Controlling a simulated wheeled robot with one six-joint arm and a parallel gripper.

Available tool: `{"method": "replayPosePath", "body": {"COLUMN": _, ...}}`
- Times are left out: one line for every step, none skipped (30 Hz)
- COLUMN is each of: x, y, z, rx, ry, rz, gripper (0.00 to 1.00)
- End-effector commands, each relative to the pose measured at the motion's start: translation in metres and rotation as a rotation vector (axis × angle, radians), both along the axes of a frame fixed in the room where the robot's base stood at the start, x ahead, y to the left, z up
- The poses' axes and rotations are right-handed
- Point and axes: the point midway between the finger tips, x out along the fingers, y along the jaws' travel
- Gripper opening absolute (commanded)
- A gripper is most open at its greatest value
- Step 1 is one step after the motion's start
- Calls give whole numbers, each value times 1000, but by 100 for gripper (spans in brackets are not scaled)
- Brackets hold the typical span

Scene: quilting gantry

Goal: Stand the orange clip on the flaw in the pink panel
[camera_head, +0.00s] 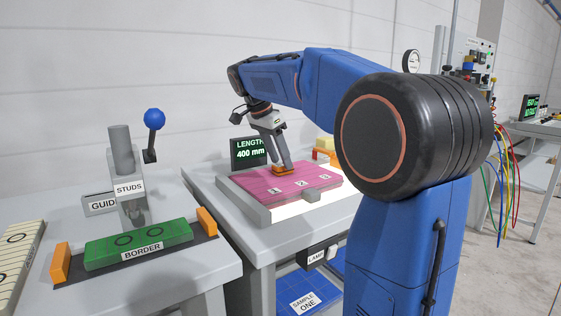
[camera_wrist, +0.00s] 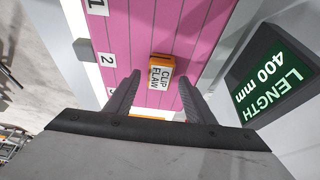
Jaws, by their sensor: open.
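The pink panel (camera_head: 262,181) lies on a grey frame on the middle table, with number tags along its near edge. The orange clip (camera_head: 283,171) rests on the panel toward its far side. In the wrist view the clip (camera_wrist: 161,62) shows its white CLIP FLAW label, on the striped pink panel (camera_wrist: 141,27). My gripper (camera_head: 282,166) is just above the clip. In the wrist view its two fingers (camera_wrist: 157,83) are apart, with the clip beyond and between the tips and apart from both. I cannot make out a flaw on the panel.
A LENGTH 400 mm display (camera_head: 249,152) stands close behind the panel; it also shows in the wrist view (camera_wrist: 272,78). The left table holds a green BORDER block (camera_head: 138,247) and a STUDS press (camera_head: 122,150).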

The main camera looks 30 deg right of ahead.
Motion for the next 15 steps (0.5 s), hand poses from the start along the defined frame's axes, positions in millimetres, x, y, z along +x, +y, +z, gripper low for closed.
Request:
{"method": "replayPosePath", "body": {"x": 0, "y": 3, "z": 8, "rx": 0, "ry": -1, "rz": 2, "gripper": 49}}
{"method": "replayPosePath", "body": {"x": 0, "y": 6, "z": 13, "rx": 0, "ry": -2, "rz": 2, "gripper": 49}}
{"method": "replayPosePath", "body": {"x": 0, "y": 9, "z": 19, "rx": 0, "ry": -1, "rz": 2, "gripper": 49}}
{"method": "replayPosePath", "body": {"x": 1, "y": 11, "z": 25, "rx": 0, "ry": -2, "rz": 2, "gripper": 49}}
{"method": "replayPosePath", "body": {"x": 1, "y": 13, "z": 31, "rx": 0, "ry": -2, "rz": 2, "gripper": 49}}
{"method": "replayPosePath", "body": {"x": 0, "y": 16, "z": 38, "rx": 0, "ry": -1, "rz": 2, "gripper": 49}}
{"method": "replayPosePath", "body": {"x": 0, "y": 18, "z": 43, "rx": 0, "ry": -2, "rz": 2, "gripper": 49}}
{"method": "replayPosePath", "body": {"x": 0, "y": 21, "z": 49, "rx": 0, "ry": -1, "rz": 2, "gripper": 49}}
{"method": "replayPosePath", "body": {"x": 0, "y": 24, "z": 56, "rx": 0, "ry": -2, "rz": 2, "gripper": 49}}
{"method": "replayPosePath", "body": {"x": 0, "y": 26, "z": 61, "rx": 0, "ry": -1, "rz": 3, "gripper": 49}}
{"method": "replayPosePath", "body": {"x": 0, "y": 28, "z": 66, "rx": 0, "ry": -1, "rz": 2, "gripper": 49}}
{"method": "replayPosePath", "body": {"x": 0, "y": 30, "z": 71, "rx": 0, "ry": -1, "rz": 2, "gripper": 49}}
{"method": "replayPosePath", "body": {"x": 0, "y": 32, "z": 76, "rx": 0, "ry": -1, "rz": 1, "gripper": 49}}
{"method": "replayPosePath", "body": {"x": -1, "y": 33, "z": 80, "rx": 0, "ry": -1, "rz": 1, "gripper": 49}}
{"method": "replayPosePath", "body": {"x": -1, "y": 35, "z": 84, "rx": 0, "ry": -1, "rz": 1, "gripper": 49}}
